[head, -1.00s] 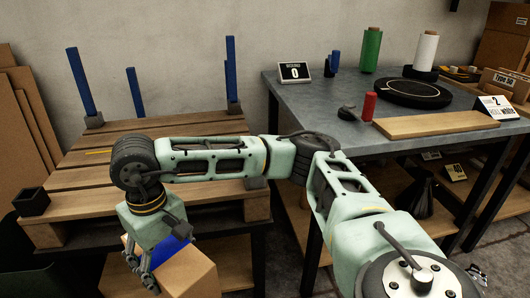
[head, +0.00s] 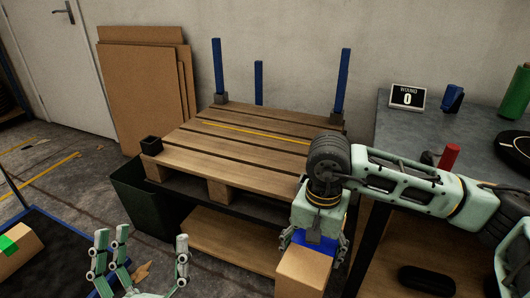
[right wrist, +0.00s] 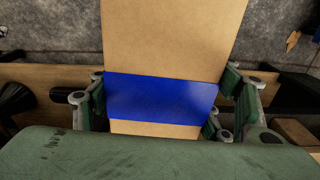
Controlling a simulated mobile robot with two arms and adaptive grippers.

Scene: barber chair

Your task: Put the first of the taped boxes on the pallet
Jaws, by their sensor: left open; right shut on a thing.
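My right gripper (head: 313,248) is shut on a cardboard box with blue tape (head: 304,272), which hangs below it in front of the pallet's right front corner. The right wrist view shows the blue-taped box (right wrist: 172,40) between both fingers, with the blue band across it. The wooden pallet (head: 215,165) is bare on top, with a yellow line across its planks. My left gripper (head: 145,240) is open and empty at the bottom left, in front of the pallet. A box with green tape (head: 22,250) lies at the far left, partly cut off.
A grey workbench (head: 395,135) stands on the right. Flat cardboard sheets (head: 140,85) lean on the wall.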

